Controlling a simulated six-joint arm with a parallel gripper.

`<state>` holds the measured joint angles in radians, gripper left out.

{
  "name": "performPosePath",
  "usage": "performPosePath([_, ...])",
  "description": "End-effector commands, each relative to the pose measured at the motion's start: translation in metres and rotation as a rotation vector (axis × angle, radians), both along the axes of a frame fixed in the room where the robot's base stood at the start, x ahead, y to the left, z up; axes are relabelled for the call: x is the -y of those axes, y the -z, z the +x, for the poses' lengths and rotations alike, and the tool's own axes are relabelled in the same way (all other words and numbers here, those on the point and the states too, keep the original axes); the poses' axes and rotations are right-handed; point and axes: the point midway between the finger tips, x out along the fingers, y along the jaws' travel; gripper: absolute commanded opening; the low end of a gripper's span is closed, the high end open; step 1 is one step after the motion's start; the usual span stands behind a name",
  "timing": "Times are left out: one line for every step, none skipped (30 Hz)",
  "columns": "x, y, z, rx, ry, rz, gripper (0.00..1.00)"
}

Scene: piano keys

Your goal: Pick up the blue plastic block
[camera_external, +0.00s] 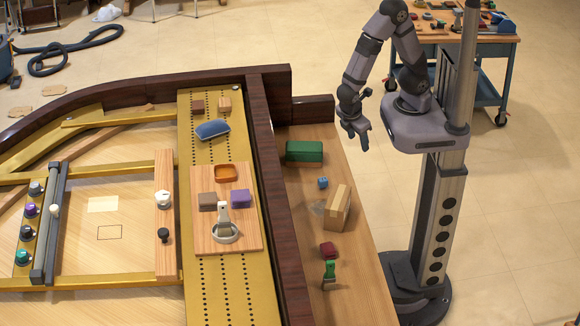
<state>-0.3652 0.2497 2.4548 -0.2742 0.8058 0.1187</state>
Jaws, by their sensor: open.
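The small blue block (323,183) lies on the wooden side bench, between a green block and a tan wooden block. My gripper (357,143) hangs above the bench's right edge, up and to the right of the blue block and apart from it. It is open, with nothing seen between its fingers. A larger blue cushion-like object (212,130) lies on the gold perforated strip farther left.
On the bench (350,285) are a green block (304,151), a tan wooden block (338,208), a red block (328,250) and a small green item (329,270). A dark raised rail (275,190) borders it on the left. A board (250,240) with several items lies beyond.

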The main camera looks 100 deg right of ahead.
Motion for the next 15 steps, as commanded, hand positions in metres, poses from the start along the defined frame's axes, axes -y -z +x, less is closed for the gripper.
performPosePath([-0.003,0.011,-0.006,-0.051,-0.094,-0.052,0.48])
performPosePath([-0.003,0.015,-0.008,-0.073,-0.146,-0.085,0.48])
performPosePath([-0.003,0.022,-0.010,-0.102,-0.216,-0.128,0.48])
performPosePath([-0.003,0.026,-0.011,-0.121,-0.269,-0.160,0.48])
performPosePath([-0.003,0.031,-0.012,-0.140,-0.321,-0.194,0.48])
performPosePath([-0.003,0.037,-0.013,-0.162,-0.394,-0.240,0.48])
performPosePath([-0.003,0.041,-0.014,-0.177,-0.448,-0.273,0.48])
performPosePath([-0.003,0.046,-0.014,-0.191,-0.501,-0.310,0.48])
performPosePath([-0.003,0.052,-0.014,-0.207,-0.575,-0.357,0.48])
performPosePath([-0.003,0.056,-0.013,-0.216,-0.629,-0.392,0.48])
performPosePath([-0.003,0.061,-0.013,-0.226,-0.685,-0.428,0.48])
performPosePath([-0.003,0.067,-0.011,-0.236,-0.759,-0.477,0.48])
performPosePath([-0.004,0.071,-0.010,-0.242,-0.815,-0.512,0.48])
performPosePath([-0.005,0.076,-0.009,-0.246,-0.871,-0.550,0.48])
performPosePath([-0.006,0.082,-0.007,-0.250,-0.947,-0.599,0.48])
